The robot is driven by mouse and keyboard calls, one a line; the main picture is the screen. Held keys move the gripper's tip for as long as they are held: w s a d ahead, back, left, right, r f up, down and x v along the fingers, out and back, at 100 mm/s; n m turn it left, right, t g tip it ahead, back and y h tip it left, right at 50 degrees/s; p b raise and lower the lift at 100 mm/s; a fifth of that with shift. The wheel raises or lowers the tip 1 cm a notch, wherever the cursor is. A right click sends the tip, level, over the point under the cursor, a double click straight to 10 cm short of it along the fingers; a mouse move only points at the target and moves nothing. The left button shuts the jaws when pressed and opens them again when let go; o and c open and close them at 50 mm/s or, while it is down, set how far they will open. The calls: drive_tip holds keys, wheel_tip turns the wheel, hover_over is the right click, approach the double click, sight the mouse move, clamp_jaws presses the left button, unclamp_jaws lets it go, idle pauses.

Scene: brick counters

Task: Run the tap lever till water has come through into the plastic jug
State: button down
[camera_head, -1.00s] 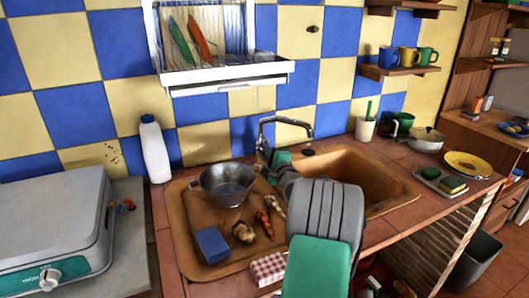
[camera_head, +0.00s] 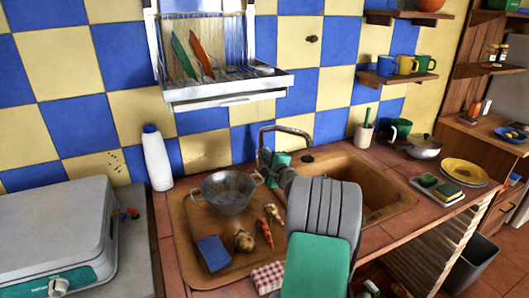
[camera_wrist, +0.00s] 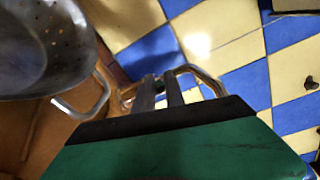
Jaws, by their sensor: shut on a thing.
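The metal tap (camera_head: 288,129) stands at the back of the brown sink (camera_head: 380,188), its spout arching to the right. In the wrist view the curved tap (camera_wrist: 208,80) shows just beyond my fingers. My gripper (camera_head: 266,157) is at the tap's base, left of the spout; in the wrist view its fingers (camera_wrist: 160,84) are close together. It is shut on the tap lever, which is mostly hidden by the fingers. I cannot make out the plastic jug; my arm covers part of the sink. No running water can be made out.
A metal colander (camera_head: 228,192) stands on the drainboard close to my gripper, with a blue sponge (camera_head: 213,252) and vegetables in front. A white bottle (camera_head: 157,158) stands at the left. A dish rack (camera_head: 225,92) hangs above.

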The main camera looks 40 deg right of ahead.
drive_tip(key=shift+w+d+r+g+p, duration=0.1)
drive_tip(key=shift+r+g+p, duration=0.2)
drive_tip(key=shift+r+p, duration=0.35)
drive_tip(key=shift+f, duration=0.1)
drive_tip(key=c, duration=1.4)
unclamp_jaws()
drive_tip(key=v, duration=0.7)
drive_tip(key=shift+s+r+b, duration=0.2)
drive_tip(key=shift+s+b, duration=0.1)
drive_tip(key=shift+b, duration=0.1)
